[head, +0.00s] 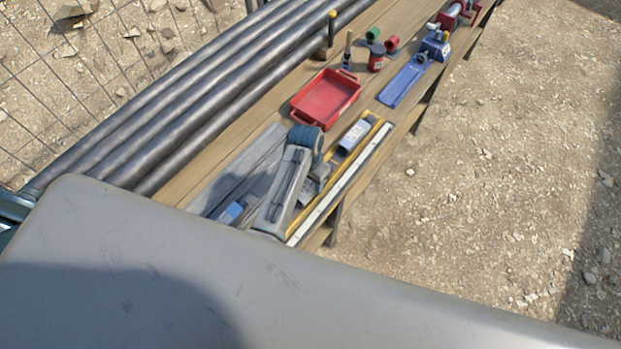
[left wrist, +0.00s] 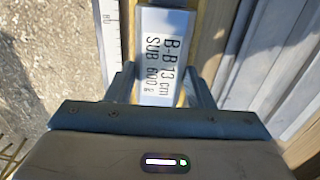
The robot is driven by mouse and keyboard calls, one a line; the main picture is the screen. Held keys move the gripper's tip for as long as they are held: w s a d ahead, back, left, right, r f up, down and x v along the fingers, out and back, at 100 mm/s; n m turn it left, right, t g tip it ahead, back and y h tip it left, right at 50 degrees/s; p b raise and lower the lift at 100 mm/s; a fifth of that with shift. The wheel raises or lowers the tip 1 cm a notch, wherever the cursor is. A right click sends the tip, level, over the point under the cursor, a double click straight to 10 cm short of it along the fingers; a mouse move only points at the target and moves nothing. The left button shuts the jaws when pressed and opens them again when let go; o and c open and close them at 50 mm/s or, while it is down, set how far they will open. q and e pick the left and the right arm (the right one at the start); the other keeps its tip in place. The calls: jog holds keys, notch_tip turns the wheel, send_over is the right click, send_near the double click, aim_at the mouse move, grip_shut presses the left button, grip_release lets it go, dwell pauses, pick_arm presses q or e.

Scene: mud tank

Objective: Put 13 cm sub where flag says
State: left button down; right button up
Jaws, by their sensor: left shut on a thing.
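The 13 cm sub (left wrist: 165,45) is a silver block with black lettering that reads "B-B 13 cm SUB 600" in the left wrist view. In the head view it is the pale block (head: 354,134) at the yellow-edged tray on the bench. My left gripper (left wrist: 160,88) is shut on its near end, with one finger on each side. In the head view the gripper (head: 333,162) is partly hidden by its own wrist. Whether the sub touches the tray floor is unclear. No flag can be made out. My right gripper is not in view.
A white ruler (head: 340,183) runs along the bench's front edge. Long steel pipes (head: 215,85) lie behind. A light-blue item (head: 231,212) lies left of my arm.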

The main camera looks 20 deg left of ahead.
pick_arm(q)
jog(key=shift+c, duration=1.3)
grip_release()
jog(key=shift+r, duration=0.1)
jog(key=shift+r, duration=3.45)
